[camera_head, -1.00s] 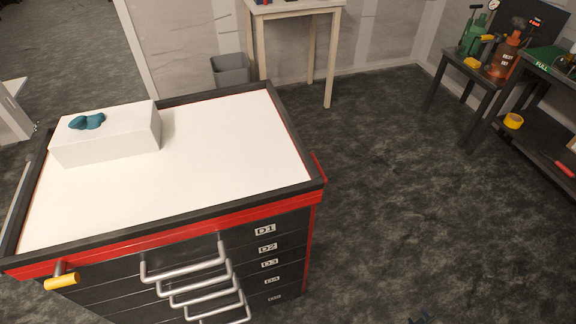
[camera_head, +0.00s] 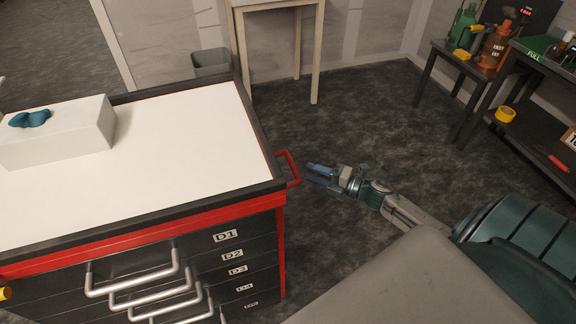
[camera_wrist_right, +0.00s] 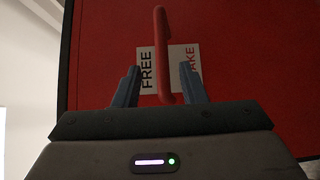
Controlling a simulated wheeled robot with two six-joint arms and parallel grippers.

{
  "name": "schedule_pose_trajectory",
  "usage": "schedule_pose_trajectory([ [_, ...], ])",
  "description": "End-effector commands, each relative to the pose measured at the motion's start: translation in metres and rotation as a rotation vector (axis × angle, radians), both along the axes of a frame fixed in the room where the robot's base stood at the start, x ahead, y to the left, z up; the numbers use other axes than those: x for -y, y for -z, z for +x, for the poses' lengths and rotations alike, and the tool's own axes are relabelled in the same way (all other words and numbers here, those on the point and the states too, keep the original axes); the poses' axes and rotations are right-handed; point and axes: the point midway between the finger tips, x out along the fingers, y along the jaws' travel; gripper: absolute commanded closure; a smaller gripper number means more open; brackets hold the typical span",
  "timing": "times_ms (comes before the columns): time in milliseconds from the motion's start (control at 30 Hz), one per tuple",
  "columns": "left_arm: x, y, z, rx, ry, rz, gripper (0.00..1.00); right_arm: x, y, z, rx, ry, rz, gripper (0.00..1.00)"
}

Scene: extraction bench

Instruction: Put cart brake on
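The cart (camera_head: 265,115) has a black rim, a white top and red trim. A red brake lever (camera_head: 290,168) sticks out from its right side near the front corner. In the right wrist view the lever (camera_wrist_right: 161,50) stands upright in front of a white label (camera_wrist_right: 182,68) reading "FREE" on the left and a partly covered "…AKE" on the right. My right gripper (camera_head: 308,174) is open and empty, just right of the lever with a small gap. In the right wrist view the lever appears between its fingers (camera_wrist_right: 160,78). My left gripper is not in view.
A white box (camera_head: 60,140) with blue gloves (camera_head: 30,118) sits on the cart top. Drawer handles (camera_head: 135,283) stick out at the front. A tall table (camera_head: 275,3) and grey bin (camera_head: 210,62) stand behind. Dark shelves (camera_head: 540,120) stand right. The floor between is clear.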

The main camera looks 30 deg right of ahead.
Motion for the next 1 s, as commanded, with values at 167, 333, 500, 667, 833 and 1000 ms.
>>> schedule_pose_trajectory([
  [167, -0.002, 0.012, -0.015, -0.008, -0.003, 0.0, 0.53, -0.018, -0.002, 0.031, 0.002, 0.004, 0.005, 0.62],
  [333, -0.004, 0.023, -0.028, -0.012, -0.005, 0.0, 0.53, -0.032, 0.0, 0.053, 0.0, 0.003, 0.004, 0.62],
  [500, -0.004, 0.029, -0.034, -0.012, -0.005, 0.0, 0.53, -0.038, 0.002, 0.064, -0.002, 0.003, 0.003, 0.62],
  [667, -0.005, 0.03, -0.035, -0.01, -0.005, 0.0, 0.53, -0.039, 0.003, 0.066, -0.003, 0.002, 0.001, 0.62],
  [833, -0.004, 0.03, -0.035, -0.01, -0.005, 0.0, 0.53, -0.039, 0.003, 0.065, -0.003, 0.002, 0.001, 0.66],
  [1000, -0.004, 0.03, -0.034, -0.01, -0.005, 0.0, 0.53, -0.039, 0.003, 0.065, -0.002, 0.002, 0.002, 0.99],
])
